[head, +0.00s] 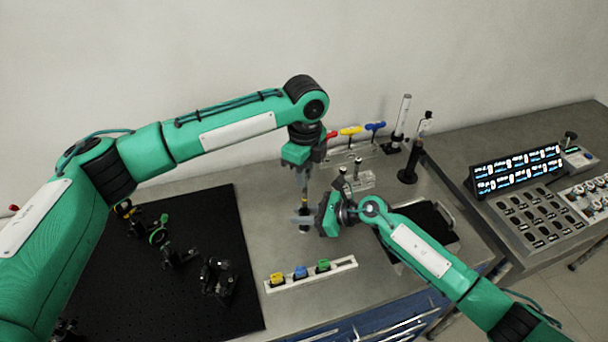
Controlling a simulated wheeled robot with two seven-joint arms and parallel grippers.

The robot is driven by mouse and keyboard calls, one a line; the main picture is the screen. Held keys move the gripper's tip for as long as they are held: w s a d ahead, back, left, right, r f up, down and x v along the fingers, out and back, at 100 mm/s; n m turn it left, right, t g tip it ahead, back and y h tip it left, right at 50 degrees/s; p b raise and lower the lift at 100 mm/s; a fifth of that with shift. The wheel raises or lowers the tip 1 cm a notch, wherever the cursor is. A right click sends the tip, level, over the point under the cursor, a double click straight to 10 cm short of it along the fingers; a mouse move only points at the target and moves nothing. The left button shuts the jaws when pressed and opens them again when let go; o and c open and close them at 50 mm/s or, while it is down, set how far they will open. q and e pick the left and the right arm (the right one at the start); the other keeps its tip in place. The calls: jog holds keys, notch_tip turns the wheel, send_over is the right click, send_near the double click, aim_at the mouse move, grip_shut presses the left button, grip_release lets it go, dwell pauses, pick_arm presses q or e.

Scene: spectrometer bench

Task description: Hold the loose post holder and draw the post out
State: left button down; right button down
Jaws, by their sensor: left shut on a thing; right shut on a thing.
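The loose post holder (304,227) is a small dark upright piece on the grey bench, left of the black tray. My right gripper (303,218) reaches in from the right and is shut on the holder; its fingers cover much of it. The thin post (304,200) stands upright directly above the holder. My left gripper (302,182) points down from above and is shut on the post's upper part. Whether the post's lower end is still inside the holder is hidden by the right fingers.
A black breadboard (215,215) with several optic mounts lies left. A white strip (338,271) with yellow, blue and green pieces lies in front. Coloured-handled drivers (350,131) and upright posts (408,172) stand behind. A black tray (443,215) and a control panel (515,172) are right.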

jog(key=c, duration=1.1)
grip_release()
jog(key=shift+c, duration=0.2)
jog(key=v, duration=1.2)
